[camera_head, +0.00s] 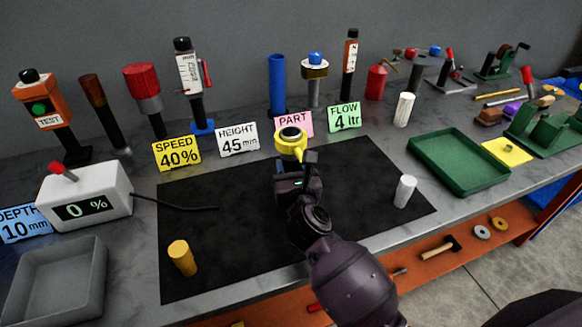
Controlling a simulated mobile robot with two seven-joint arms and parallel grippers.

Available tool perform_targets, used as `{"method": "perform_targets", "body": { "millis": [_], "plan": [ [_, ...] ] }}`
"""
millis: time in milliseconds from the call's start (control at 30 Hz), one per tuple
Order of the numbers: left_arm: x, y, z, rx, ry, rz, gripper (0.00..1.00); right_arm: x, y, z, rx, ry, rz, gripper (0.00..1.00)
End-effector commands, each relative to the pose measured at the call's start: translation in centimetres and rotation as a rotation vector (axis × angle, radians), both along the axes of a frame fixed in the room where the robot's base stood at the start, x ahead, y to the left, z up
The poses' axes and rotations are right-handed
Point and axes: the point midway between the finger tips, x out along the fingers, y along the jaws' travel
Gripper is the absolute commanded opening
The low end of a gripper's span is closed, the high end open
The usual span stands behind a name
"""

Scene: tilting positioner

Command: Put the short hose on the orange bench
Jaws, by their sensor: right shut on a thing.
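My right gripper (298,168) is over the back middle of the black mat (240,250). It is shut on a yellow round piece (290,150) with a dark and pale centre. The gripper hides part of that piece, and I cannot tell whether it touches the mat. I cannot clearly pick out a short hose. A thin black cable or hose (175,206) runs from the white display box onto the mat. An orange surface (470,258) shows below the grey table at the right; I cannot tell if it is the orange bench. My left gripper is not in view.
A yellow cylinder (182,258) and a white cylinder (405,191) stand on the mat. A green tray (458,160) is at the right, a grey bin (60,285) at the front left. Signs and upright tools line the back. A hammer (440,249) lies on the orange surface.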

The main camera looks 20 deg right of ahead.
Motion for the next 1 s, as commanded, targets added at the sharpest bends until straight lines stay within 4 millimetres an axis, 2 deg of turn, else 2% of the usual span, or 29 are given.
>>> {"method": "perform_targets", "body": {
  "millis": [67,100,233,600,767,1000],
  "plan": [
    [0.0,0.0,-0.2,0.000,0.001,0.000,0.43,0.0,0.0,-0.2,0.000,-0.002,0.001,0.00],
    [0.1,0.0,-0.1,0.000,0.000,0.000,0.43,0.0,0.0,-0.3,0.000,0.001,0.000,0.46],
    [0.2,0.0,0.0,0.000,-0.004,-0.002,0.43,0.0,0.0,-0.2,0.000,0.001,0.000,0.66],
    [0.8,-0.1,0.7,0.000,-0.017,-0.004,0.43,0.0,0.0,0.4,0.000,-0.001,0.000,0.67],
    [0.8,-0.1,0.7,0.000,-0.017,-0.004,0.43,-1.8,0.2,0.1,0.001,0.003,-0.001,0.67],
    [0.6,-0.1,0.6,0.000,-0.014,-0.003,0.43,-6.0,0.7,0.0,0.002,0.004,0.000,0.67]
  ]
}}
